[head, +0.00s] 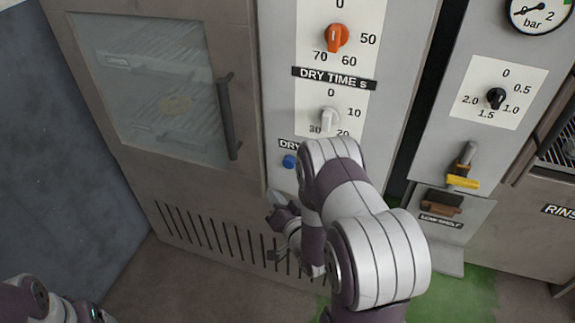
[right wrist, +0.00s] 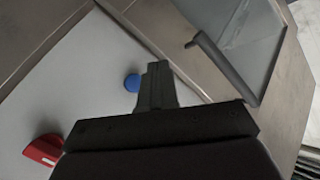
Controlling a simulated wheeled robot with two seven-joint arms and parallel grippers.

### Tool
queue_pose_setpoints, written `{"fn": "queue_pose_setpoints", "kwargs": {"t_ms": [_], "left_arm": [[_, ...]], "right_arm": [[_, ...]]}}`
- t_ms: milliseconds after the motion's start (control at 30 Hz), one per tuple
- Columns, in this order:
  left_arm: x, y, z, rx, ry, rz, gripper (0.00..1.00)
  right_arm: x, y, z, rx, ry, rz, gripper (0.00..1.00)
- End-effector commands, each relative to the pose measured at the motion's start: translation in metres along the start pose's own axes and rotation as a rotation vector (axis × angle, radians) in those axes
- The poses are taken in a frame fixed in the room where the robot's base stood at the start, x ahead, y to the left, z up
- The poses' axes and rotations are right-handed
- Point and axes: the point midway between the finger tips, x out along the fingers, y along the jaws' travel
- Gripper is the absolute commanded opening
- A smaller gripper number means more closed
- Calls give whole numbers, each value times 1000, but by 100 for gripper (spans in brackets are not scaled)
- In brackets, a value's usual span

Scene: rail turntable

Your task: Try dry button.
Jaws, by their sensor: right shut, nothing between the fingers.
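The blue dry button (head: 289,161) sits on the grey control panel under a label partly hidden by my right arm. It also shows in the right wrist view (right wrist: 131,82), just left of the fingertips. My right gripper (head: 277,199) is shut and empty, in front of the panel below the button. Its dark fingers (right wrist: 157,72) lie together in the wrist view. Whether they touch the panel I cannot tell. My left arm shows only in part at the bottom left, and its gripper is out of view.
Above the button are a white dry time knob (head: 329,118) and an orange knob (head: 336,38). A cabinet door with a dark handle (head: 229,117) stands left of the panel. A red control (right wrist: 42,150) shows in the wrist view. A yellow-handled tool (head: 463,181) is at right.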

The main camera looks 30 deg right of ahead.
Motion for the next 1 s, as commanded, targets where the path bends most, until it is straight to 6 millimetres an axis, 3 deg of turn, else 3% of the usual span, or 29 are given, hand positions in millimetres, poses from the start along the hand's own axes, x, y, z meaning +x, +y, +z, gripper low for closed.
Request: {"fn": "queue_pose_setpoints", "kwargs": {"t_ms": [500,1000], "left_arm": [[17,0,2,0,0,0,77],[19,0,2,0,0,0,77]], "right_arm": [[48,37,-34,-1,1,2,0],[55,41,-40,-1,-1,2,0]]}}
